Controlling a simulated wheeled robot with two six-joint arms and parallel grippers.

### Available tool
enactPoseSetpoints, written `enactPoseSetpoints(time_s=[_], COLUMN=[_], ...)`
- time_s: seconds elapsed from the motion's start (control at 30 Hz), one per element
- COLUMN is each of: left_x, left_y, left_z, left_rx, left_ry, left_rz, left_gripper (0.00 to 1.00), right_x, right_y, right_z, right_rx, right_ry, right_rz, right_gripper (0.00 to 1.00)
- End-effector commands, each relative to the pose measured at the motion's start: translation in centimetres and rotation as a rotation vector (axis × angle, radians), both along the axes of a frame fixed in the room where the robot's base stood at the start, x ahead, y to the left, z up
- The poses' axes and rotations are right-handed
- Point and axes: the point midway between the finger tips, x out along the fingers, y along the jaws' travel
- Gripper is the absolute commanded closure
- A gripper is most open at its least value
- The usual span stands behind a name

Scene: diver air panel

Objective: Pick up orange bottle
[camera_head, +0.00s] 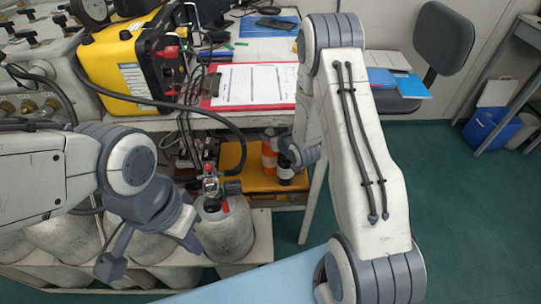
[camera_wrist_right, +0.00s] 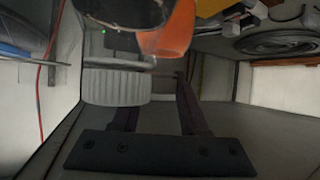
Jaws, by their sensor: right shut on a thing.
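The orange bottle (camera_head: 269,158), with a pale band, is upright in the head view, below the table's front edge and in front of a yellow case. A black bottle with a white label (camera_head: 286,174) is right beside it. My right gripper (camera_head: 281,146) is at the orange bottle and shut on it; its fingertips are mostly hidden by the wrist. In the right wrist view, part of the orange bottle (camera_wrist_right: 174,36) shows at the top, close to a grey ribbed round piece. My left gripper (camera_head: 150,250) is open and empty at lower left.
A yellow case (camera_head: 236,158) lies under the table. A grey cylinder (camera_head: 225,232) stands near my left gripper. A red clipboard (camera_head: 252,86) and a yellow unit (camera_head: 122,62) are on the table.

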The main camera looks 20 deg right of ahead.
Motion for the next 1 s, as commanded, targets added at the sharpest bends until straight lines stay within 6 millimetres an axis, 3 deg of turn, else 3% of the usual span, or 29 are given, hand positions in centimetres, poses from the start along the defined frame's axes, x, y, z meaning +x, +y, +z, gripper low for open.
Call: enactPoseSetpoints(time_s=[0.57,1.0], left_x=[0.0,0.0], left_y=[0.0,0.0], left_z=[1.0,0.6], left_rx=[0.000,0.000], left_ry=[0.000,0.000], left_rz=[0.000,0.000], left_gripper=[1.00,1.00], right_x=[0.2,-0.7], right_y=[0.4,2.3], right_z=[1.4,1.4], right_rx=[0.000,0.000], right_ry=[-0.004,-0.004], right_rz=[0.005,-0.005], right_gripper=[1.00,1.00])
